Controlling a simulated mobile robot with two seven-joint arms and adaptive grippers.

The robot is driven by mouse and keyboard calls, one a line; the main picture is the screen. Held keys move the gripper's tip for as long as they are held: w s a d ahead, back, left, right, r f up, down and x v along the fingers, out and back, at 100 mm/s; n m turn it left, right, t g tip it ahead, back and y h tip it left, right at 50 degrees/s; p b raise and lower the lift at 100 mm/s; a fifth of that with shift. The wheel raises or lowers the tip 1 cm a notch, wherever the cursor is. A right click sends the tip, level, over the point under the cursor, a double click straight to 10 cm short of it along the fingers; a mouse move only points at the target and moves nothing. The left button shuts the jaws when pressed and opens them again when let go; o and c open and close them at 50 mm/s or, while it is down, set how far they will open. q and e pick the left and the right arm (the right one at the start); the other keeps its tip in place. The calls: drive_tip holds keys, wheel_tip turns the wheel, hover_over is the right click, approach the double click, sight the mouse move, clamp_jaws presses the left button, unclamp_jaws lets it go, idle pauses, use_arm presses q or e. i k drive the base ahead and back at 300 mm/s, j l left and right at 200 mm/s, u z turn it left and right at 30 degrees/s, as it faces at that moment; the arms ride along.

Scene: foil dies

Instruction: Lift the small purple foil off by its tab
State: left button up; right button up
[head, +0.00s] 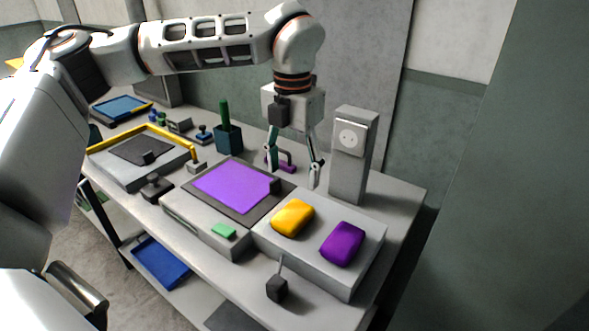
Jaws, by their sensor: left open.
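A flat purple sheet (232,186), which looks like the foil, lies on a dark plate (208,203) on top of a grey box. A small dark block (276,185) sits at the sheet's right corner; I cannot tell whether it is the tab. My left gripper (293,177) points down with its fingers spread, open and empty, behind and to the right of the sheet. A small purple piece with a grey handle (288,164) shows between and behind its fingers; I cannot tell whether they touch. My right gripper is not in view.
A yellow pad (293,218) and a purple pad (342,244) lie on a grey block. A dark green cup (228,139) stands behind; a yellow-framed grey box (125,172) is left.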

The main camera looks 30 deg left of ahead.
sight(241, 188)
drive_tip(key=k, duration=1)
